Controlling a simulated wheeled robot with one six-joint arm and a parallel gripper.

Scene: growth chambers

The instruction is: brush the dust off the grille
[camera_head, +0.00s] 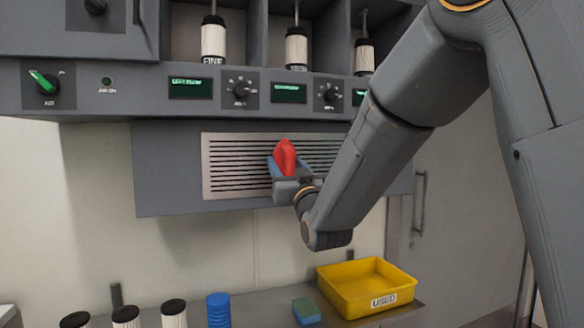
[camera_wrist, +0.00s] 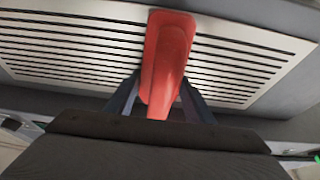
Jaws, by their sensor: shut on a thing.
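The grille (camera_head: 232,165) is a pale metal panel with dark horizontal slots, set in the grey housing under the control panel. It fills the upper part of the wrist view (camera_wrist: 75,45). My gripper (camera_head: 287,175) is shut on a red brush (camera_head: 286,153) and holds it in front of the grille, right of its middle in the head view. In the wrist view the red brush (camera_wrist: 167,60) stands up between the blue fingers (camera_wrist: 155,100). Its far end overlaps the grille slots; I cannot tell if it touches. No bristles or dust can be made out.
A yellow bin (camera_head: 345,299) labelled USED stands on the counter below, with a green and blue sponge (camera_head: 307,311) beside it. A blue cylinder (camera_head: 218,310) and several black-capped white cylinders (camera_head: 173,314) stand to the left. Knobs and displays (camera_head: 190,88) line the panel above the grille.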

